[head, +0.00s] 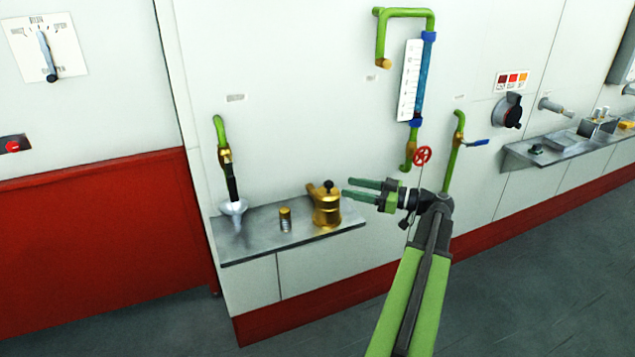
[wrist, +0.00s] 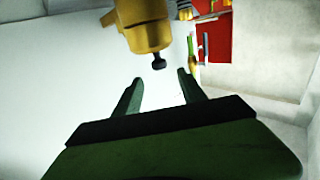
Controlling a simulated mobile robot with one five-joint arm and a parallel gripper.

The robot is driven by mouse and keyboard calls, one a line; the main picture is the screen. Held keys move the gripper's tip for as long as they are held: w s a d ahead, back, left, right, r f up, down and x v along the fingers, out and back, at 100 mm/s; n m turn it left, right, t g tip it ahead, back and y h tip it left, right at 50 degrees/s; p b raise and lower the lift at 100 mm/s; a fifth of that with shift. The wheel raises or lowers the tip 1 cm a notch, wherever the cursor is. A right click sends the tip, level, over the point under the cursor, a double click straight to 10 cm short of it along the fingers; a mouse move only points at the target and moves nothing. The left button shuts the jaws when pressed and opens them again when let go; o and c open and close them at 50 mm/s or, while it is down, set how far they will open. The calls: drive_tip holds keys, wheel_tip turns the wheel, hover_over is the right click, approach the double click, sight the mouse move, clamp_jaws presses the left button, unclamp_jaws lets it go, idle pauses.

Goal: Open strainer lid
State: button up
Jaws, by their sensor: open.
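I see no contact.
A small brass cylinder (head: 285,219) and a funnel (head: 233,207) under a green pipe stand left of the strainer on the shelf (head: 262,240). A red valve wheel (head: 422,156) and gauge pipe are on the wall above my wrist. A second shelf is at right.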

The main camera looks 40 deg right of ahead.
sight(319, 190)
drive_tip(key=x, duration=1.1)
drive_tip(key=shift+w, duration=0.1)
clamp_jaws()
idle(0.8)
